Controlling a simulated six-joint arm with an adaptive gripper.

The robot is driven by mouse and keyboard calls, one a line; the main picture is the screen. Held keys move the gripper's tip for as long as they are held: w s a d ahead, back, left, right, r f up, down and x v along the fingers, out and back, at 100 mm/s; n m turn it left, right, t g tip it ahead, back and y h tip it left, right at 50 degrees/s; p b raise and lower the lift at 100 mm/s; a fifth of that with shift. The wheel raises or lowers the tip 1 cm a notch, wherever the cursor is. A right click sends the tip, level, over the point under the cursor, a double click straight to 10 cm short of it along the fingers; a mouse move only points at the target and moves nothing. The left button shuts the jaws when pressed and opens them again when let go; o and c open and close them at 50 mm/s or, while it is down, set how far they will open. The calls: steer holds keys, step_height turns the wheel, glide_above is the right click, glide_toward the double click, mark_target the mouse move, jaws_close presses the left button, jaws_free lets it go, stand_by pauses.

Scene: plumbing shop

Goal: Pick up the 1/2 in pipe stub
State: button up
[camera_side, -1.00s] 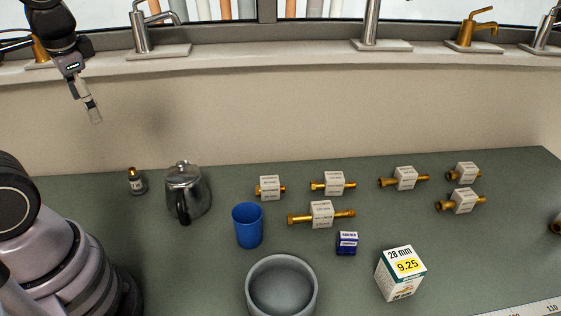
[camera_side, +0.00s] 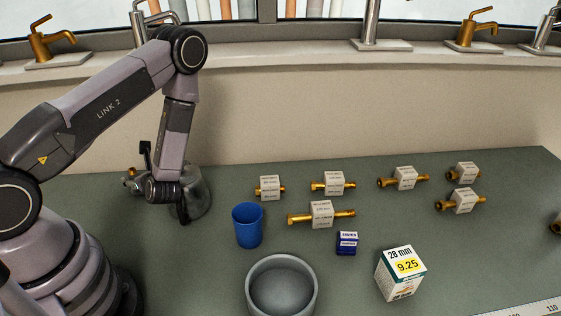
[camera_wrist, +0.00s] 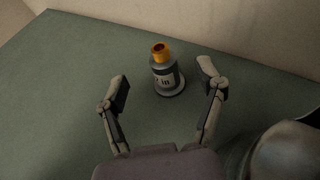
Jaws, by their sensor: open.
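The pipe stub (camera_wrist: 165,76) stands upright on the green bench top, with a copper-coloured open top end and a grey labelled body on a round base. The label ends in "in"; its size figure is not legible. In the wrist view my gripper (camera_wrist: 163,82) is open, one finger on the left of the stub and one on the right, with clear gaps and nothing held. In the side view my gripper (camera_side: 138,182) is at the stub's place at the left of the bench, and only a bit of the copper top (camera_side: 131,172) shows.
A metal kettle (camera_side: 195,200) stands close right of my gripper, partly behind my arm. A blue cup (camera_side: 247,226), grey bowl (camera_side: 281,290), blue box (camera_side: 347,243) and 28 mm box (camera_side: 400,273) are further right. Several tagged brass fittings (camera_side: 321,214) lie beyond. The wall is behind.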

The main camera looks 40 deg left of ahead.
mark_target(133, 173)
steer(key=f, duration=0.1)
steer(key=f+m, duration=0.1)
steer(key=shift+s+d+f+t, duration=0.15)
steer(key=shift+s+f+t, duration=0.1)
steer(key=shift+f+t, duration=0.05)
steer(key=shift+h, duration=0.3)
steer(key=x, duration=0.7)
steer(key=shift+f, duration=0.4)
jaws_close()
steer(key=shift+r, duration=0.1)
